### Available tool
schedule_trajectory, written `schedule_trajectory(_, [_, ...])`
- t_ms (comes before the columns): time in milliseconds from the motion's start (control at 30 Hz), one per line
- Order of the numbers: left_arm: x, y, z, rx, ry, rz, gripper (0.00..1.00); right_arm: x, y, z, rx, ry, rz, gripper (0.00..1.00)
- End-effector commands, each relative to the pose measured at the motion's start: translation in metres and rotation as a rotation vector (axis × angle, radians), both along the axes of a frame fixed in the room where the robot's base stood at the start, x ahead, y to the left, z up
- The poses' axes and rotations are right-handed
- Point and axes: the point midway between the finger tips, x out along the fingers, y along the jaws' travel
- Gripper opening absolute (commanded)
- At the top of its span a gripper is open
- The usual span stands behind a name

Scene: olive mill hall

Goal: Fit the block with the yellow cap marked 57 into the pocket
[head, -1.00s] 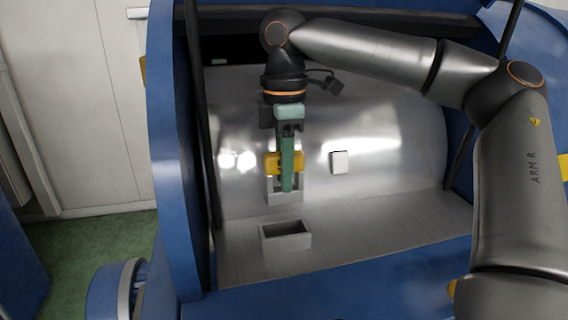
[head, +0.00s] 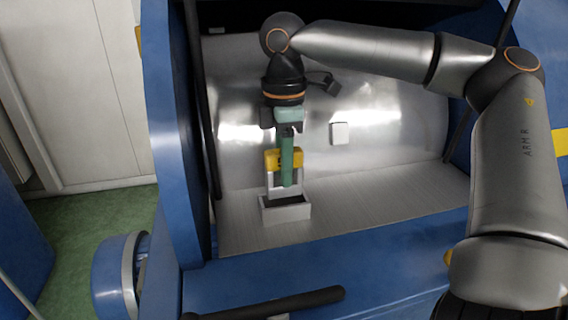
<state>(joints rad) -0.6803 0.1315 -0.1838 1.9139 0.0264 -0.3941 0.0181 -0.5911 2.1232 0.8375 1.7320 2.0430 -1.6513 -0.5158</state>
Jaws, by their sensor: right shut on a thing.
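The block (head: 272,182) has a yellow cap (head: 270,160) over a pale grey body. The number on the cap cannot be read from here. My right gripper (head: 287,180), with green fingers, points down and is shut on the block, holding it upright. The pocket (head: 287,214) is a small grey open-topped box on the metal ledge. The block's lower end shows right at the pocket's back rim; I cannot tell whether it is above, behind or just inside the opening. The near finger hides part of the block. My left gripper is not in view.
The ledge (head: 400,194) is clear to the right of the pocket. A small white box (head: 339,133) is on the shiny curved back wall. Blue side walls (head: 175,150) and dark struts flank the opening. A dark bar (head: 270,303) crosses in front, below the ledge.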

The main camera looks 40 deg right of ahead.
Motion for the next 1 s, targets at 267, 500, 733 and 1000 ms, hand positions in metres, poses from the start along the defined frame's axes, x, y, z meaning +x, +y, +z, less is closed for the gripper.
schedule_trajectory(267, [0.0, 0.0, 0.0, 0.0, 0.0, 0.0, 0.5, 0.0, 0.0, -0.003, 0.0, -0.001, 0.0, 0.0])
schedule_trajectory(500, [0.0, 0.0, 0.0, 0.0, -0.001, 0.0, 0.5, 0.0, 0.0, -0.008, 0.0, -0.001, 0.0, 0.0])
schedule_trajectory(733, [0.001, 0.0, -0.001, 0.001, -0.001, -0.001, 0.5, 0.0, 0.0, -0.014, 0.0, -0.001, 0.0, 0.0])
schedule_trajectory(1000, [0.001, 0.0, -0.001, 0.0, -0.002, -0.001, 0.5, 0.0, 0.0, -0.02, 0.0, -0.001, 0.0, 0.0])
